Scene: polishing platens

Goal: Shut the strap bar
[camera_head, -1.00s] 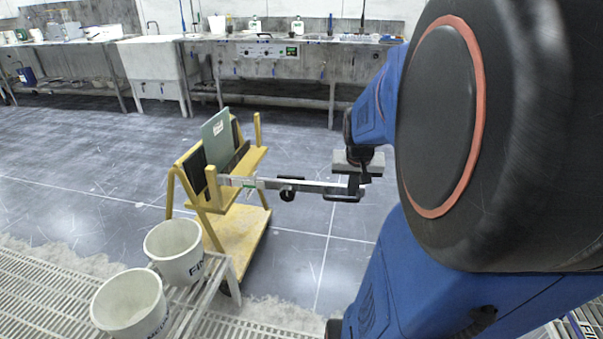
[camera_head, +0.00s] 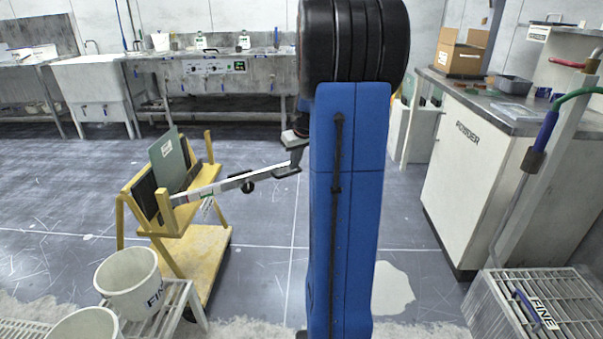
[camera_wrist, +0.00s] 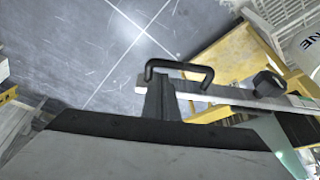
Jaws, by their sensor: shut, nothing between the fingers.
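The strap bar (camera_head: 215,187) is a long pale metal bar joined to the near post of a yellow cart (camera_head: 210,245). It sticks out to the right, angled away from the cart's open side. It carries a black knob (camera_head: 248,187) and, near its free end, a black handle (camera_head: 287,171). A green panel (camera_head: 168,160) stands upright in the cart. My gripper (camera_head: 293,158) is at the handle, its fingers shut with nothing between them. In the wrist view my finger (camera_wrist: 160,100) reaches to the handle loop (camera_wrist: 180,66); whether they touch is unclear. My arm hides part of the gripper.
White buckets (camera_head: 130,283) stand on a rack at the lower left. A white powder cabinet (camera_head: 470,170) and a grated stand (camera_head: 535,300) are at the right. A sink bench (camera_head: 215,85) runs along the back.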

